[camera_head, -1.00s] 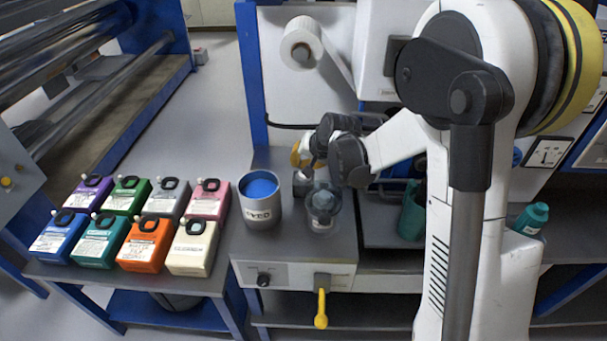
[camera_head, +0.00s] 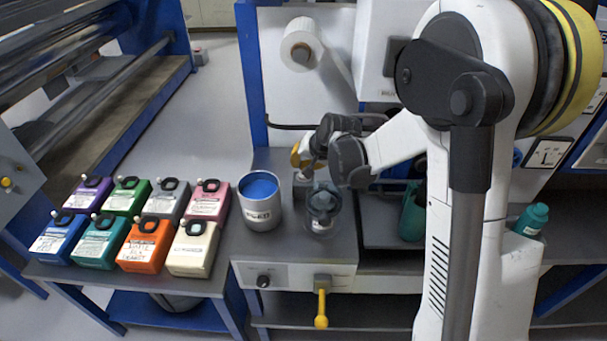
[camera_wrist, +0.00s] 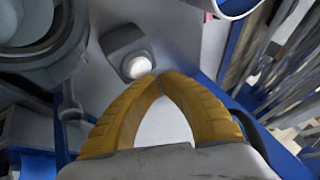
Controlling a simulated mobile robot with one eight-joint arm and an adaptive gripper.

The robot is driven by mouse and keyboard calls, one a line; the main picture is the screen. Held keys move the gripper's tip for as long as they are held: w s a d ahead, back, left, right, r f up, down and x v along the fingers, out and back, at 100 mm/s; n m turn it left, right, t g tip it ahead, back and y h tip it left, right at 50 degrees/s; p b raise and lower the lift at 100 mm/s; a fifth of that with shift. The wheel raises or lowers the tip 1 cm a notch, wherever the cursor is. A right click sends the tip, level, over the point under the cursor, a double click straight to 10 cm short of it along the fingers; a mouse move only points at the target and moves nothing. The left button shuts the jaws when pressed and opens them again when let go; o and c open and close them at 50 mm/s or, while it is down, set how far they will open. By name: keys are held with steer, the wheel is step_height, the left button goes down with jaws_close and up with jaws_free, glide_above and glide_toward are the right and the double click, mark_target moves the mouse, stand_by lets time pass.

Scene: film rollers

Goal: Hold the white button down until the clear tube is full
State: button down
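The clear tube (camera_head: 322,208) stands upright on the grey bench, right of the blue-filled can. How full it is cannot be told. The white button (camera_wrist: 137,66) sits on a dark grey housing in the wrist view. My gripper (camera_wrist: 160,79) has yellow fingers with their tips together and nothing seen between them. The tips are right beside the button's lower right edge in that view; whether they touch it cannot be told. In the head view my yellow fingers show partly behind the tube, and my wrist hides part of the area.
A can of blue liquid (camera_head: 261,203) stands left of the tube. Several coloured jugs (camera_head: 145,245) fill the side table at left. A yellow-handled valve (camera_head: 321,308) is on the bench front. A paper roll (camera_head: 300,43) hangs behind, and a teal bottle (camera_head: 533,217) is at right.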

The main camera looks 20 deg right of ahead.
steer(key=shift+f, duration=0.15)
steer(key=shift+f+b, duration=0.3)
steer(key=shift+b, duration=0.05)
steer(key=shift+f+b, duration=0.4)
steer(key=shift+f, duration=0.05)
stand_by(0.6)
steer(key=shift+r, duration=0.1)
stand_by(2.3)
steer(key=shift+r+p, duration=0.6)
steer(key=shift+r, duration=0.2)
steer(key=shift+r+p, duration=1.8)
steer(key=shift+r, duration=0.75)
